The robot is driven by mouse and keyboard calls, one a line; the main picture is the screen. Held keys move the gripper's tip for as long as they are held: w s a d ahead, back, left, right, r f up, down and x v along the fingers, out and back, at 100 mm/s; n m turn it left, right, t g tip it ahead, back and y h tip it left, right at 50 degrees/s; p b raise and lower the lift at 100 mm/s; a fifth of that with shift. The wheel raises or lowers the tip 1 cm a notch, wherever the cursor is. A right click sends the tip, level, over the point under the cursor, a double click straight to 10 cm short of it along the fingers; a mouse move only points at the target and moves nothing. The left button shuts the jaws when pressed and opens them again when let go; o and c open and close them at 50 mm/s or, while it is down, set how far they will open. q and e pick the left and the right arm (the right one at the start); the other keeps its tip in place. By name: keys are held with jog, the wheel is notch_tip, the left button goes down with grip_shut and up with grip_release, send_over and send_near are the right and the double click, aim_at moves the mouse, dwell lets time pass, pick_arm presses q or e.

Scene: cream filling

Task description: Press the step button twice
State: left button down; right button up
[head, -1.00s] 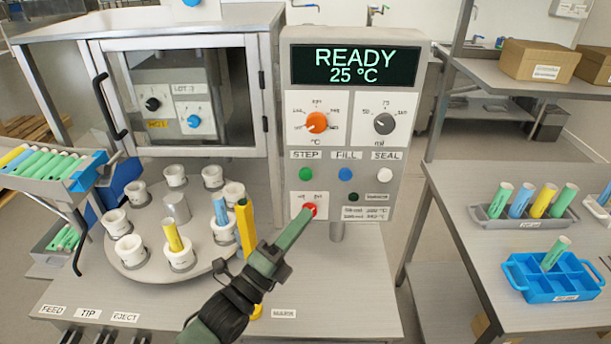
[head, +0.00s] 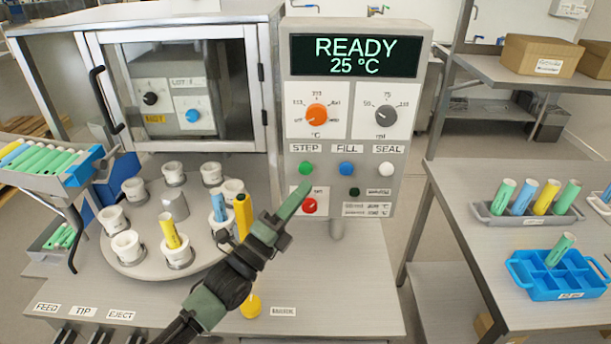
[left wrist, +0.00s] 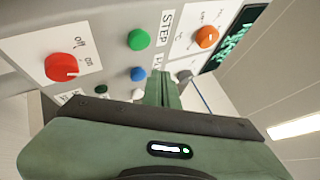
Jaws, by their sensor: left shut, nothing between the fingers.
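The green STEP button (head: 306,169) is on the grey control panel (head: 424,100), under the STEP label. My left gripper (head: 304,186) is shut and empty, its fingertips just below the button in the head view. I cannot tell whether it touches the panel. In the left wrist view the green button (left wrist: 141,40) shows beyond the fingers (left wrist: 163,78), with an apparent gap. The display (head: 355,56) reads READY, 25 °C. My right gripper is not in view.
The blue FILL button (head: 346,169) and white SEAL button (head: 386,169) sit right of STEP. A red on/off knob (head: 309,206) is below it. A round carousel (head: 140,262) with white cups and some coloured tubes stands left. A blue tray (head: 530,284) lies on the right table.

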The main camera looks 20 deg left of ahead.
aim_at(306, 168)
pick_arm(q)
jog(key=shift+w+a+b, duration=0.25)
jog(key=shift+w, duration=0.55)
jog(key=shift+w+a+b, duration=0.2)
jog(key=shift+w+b, duration=0.05)
jog(key=shift+w, duration=0.5)
jog(key=shift+w, duration=0.1)
dwell(0.8)
jog(key=shift+w+a, duration=0.1)
jog(key=shift+w, duration=0.2)
